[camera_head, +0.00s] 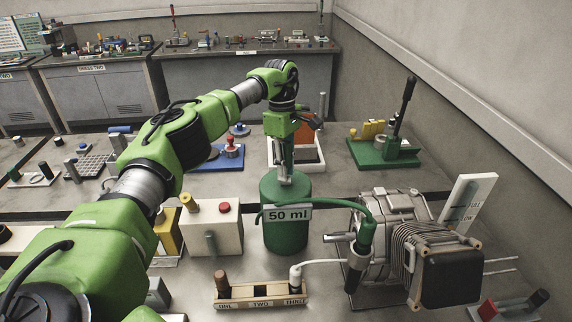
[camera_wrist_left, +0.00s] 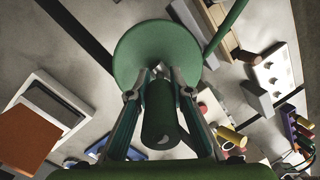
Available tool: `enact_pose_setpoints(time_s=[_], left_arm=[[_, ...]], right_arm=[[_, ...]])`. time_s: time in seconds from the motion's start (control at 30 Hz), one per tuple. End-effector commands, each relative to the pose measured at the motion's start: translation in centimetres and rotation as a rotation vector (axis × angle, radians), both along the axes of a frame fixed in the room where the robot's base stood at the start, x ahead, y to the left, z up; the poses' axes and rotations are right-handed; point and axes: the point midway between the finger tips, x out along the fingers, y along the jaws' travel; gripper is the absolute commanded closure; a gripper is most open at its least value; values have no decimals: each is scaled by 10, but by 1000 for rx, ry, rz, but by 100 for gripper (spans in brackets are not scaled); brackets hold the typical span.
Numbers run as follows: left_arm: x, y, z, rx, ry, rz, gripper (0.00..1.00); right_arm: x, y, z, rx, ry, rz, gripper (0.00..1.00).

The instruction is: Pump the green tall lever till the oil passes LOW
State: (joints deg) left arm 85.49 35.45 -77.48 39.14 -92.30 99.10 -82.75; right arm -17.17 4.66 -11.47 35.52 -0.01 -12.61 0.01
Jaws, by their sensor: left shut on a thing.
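The green pump canister (camera_head: 286,232), marked 50 ml, stands upright on the bench. My left gripper (camera_head: 285,180) points down over its top. In the left wrist view, the gripper (camera_wrist_left: 160,92) is shut around a green upright handle (camera_wrist_left: 160,125), with the round canister top (camera_wrist_left: 150,45) beyond it. In the head view the handle is mostly hidden by the gripper. The white gauge plate (camera_head: 468,204) at right carries a LOW mark; the oil level is too small to read.
The grey finned machine (camera_head: 405,240) stands close to the canister's right. A cream block (camera_head: 213,230) with a red knob is on its left. A labelled wooden rack (camera_head: 260,291) lies in front. A green-based lever press (camera_head: 385,150) stands behind at right.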

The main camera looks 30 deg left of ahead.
Motion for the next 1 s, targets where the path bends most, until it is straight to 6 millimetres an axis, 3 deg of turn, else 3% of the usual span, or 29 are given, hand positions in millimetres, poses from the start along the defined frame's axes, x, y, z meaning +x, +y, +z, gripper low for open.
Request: enact_pose_setpoints(time_s=[0.47,0.5,0.57,0.87,1.0], left_arm=[[2,0,3,-20,10,1,100],[2,0,3,-19,10,2,75],[2,0,3,-19,10,2,63],[1,0,2,-18,14,1,63],[3,1,11,-18,12,2,63]], right_arm=[[0,0,4,0,-1,0,60],[0,1,4,1,-1,0,60],[0,1,4,1,-1,-1,60],[0,2,4,2,0,-1,60],[0,1,4,2,0,-1,60]])
